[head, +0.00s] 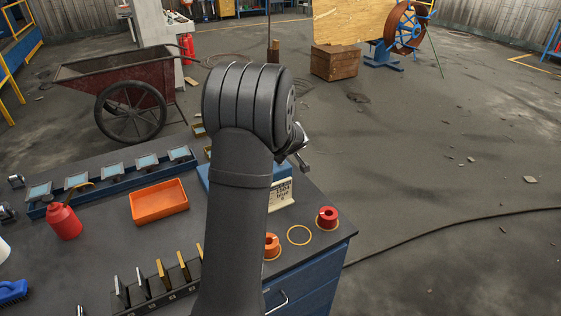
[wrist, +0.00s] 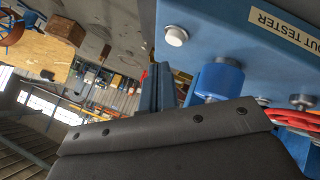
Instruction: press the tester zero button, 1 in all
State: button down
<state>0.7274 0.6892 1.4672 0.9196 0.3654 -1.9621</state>
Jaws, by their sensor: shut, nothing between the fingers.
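The tester is a blue box whose label in the wrist view ends in "OUT TESTER" (wrist: 285,28). A round, pale button (wrist: 176,36) stands out from its blue face; I cannot read any mark naming it as the zero button. In the head view the blue box (head: 203,173) is mostly hidden behind my arm. My gripper (head: 304,164) is shut and empty, above the tester's right end in that view. Its dark body fills the bottom of the wrist view. I see no contact with the button.
A blue cylinder (wrist: 219,80) and red rings (wrist: 292,118) are close by in the wrist view. On the bench are an orange tray (head: 158,201), a red oil can (head: 64,221), a red spool (head: 327,218) and an orange spool (head: 271,246). A cream sign (head: 281,194) stands near the tester.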

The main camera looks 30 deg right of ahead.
jog(key=shift+r, duration=2)
jog(key=shift+f, duration=0.1)
notch_tip(320, 180, up, 4)
